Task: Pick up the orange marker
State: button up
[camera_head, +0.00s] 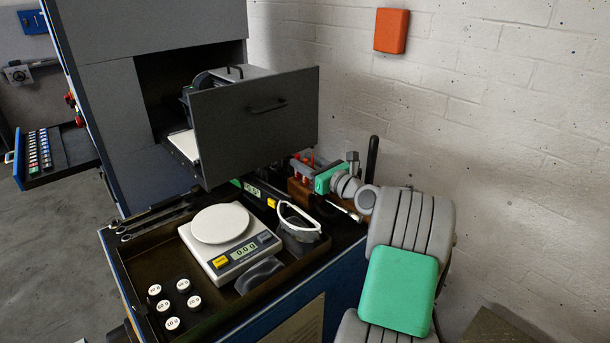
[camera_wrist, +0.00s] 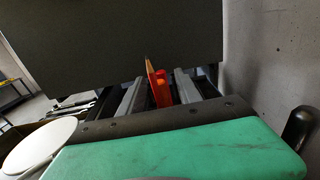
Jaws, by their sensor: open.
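The orange marker (camera_wrist: 164,94) shows in the wrist view as an upright orange shape between the two grey fingers of my gripper (camera_wrist: 161,78). A pencil (camera_wrist: 149,70) with a pale sharpened tip stands close to its left. My gripper is open, and I see no clear contact with the marker. In the head view my gripper (camera_head: 303,168) is behind the scale, below the open drawer, by small red-orange upright items (camera_head: 313,157). I cannot tell which of these is the marker. Its lower part is hidden.
The open grey drawer (camera_head: 255,118) overhangs close to my gripper. A scale (camera_head: 228,238) reading 0.0 g, safety glasses (camera_head: 298,222) and several labelled weights (camera_head: 172,323) are in the dark tray (camera_head: 140,252). A brick wall (camera_head: 500,110) lies to the right.

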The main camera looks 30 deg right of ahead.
jog(key=shift+c, duration=0.5)
grip_shut()
